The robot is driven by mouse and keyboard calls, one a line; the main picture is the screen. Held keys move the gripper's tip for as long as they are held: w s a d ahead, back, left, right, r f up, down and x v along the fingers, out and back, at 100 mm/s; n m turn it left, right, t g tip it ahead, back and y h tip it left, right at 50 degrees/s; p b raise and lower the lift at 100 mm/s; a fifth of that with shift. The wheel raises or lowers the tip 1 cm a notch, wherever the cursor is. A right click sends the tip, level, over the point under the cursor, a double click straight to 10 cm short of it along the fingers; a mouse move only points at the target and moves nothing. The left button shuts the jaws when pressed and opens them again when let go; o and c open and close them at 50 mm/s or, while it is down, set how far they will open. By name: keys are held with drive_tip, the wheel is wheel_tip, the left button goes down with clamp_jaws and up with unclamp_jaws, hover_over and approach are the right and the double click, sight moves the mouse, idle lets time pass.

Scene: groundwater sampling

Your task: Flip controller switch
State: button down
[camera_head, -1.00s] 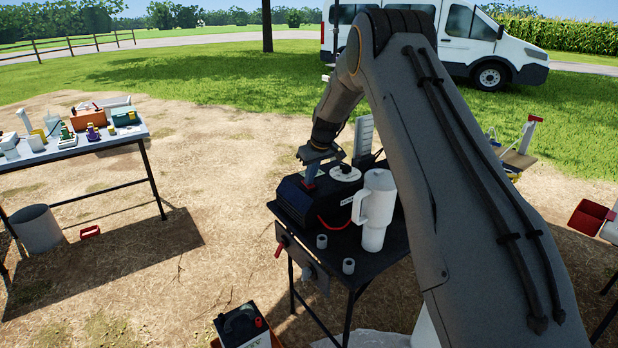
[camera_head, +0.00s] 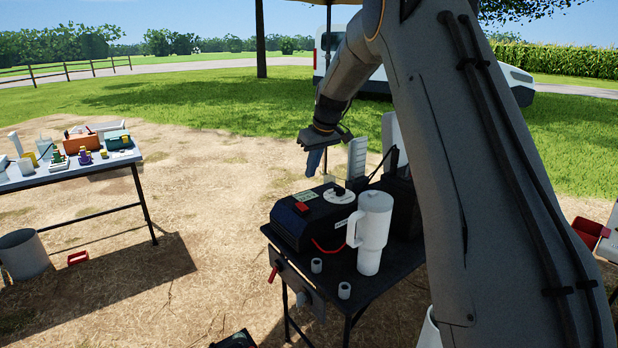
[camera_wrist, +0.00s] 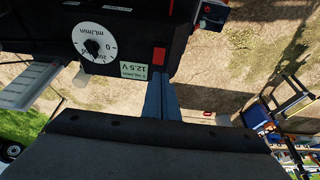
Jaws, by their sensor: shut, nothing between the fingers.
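The controller is a black box (camera_head: 290,232) on a small dark table (camera_head: 385,277). A red switch (camera_head: 301,208) sits on its top, near a round white dial (camera_head: 338,195). In the wrist view the red switch (camera_wrist: 159,56) lies just beyond my fingertips, next to a small label reading 12.5 V (camera_wrist: 134,70) and the flow dial (camera_wrist: 93,41). My gripper (camera_head: 312,172) is shut, with blue fingers pointing down, empty, and above the controller, apart from the switch. I cannot tell which way the switch is tipped.
A white handled jug (camera_head: 373,236) stands beside the controller, with a red cable (camera_head: 328,248) between them. Two small grey cups (camera_head: 316,265) stand at the table's front.

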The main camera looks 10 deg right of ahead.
sight(300, 203)
idle(0.3)
drive_tip(key=shift+w+r+b, duration=0.25)
drive_tip(key=shift+w+b, duration=0.1)
drive_tip(key=shift+w, duration=0.4)
drive_tip(key=p+x, duration=0.1)
drive_tip(key=x, duration=0.3)
drive_tip(key=p+x, duration=0.1)
drive_tip(key=x, duration=0.4)
drive_tip(key=p+x, duration=0.2)
drive_tip(key=x, duration=0.3)
drive_tip(key=shift+s, duration=0.25)
drive_tip(key=shift+f, duration=0.1)
drive_tip(key=shift+f, duration=0.1)
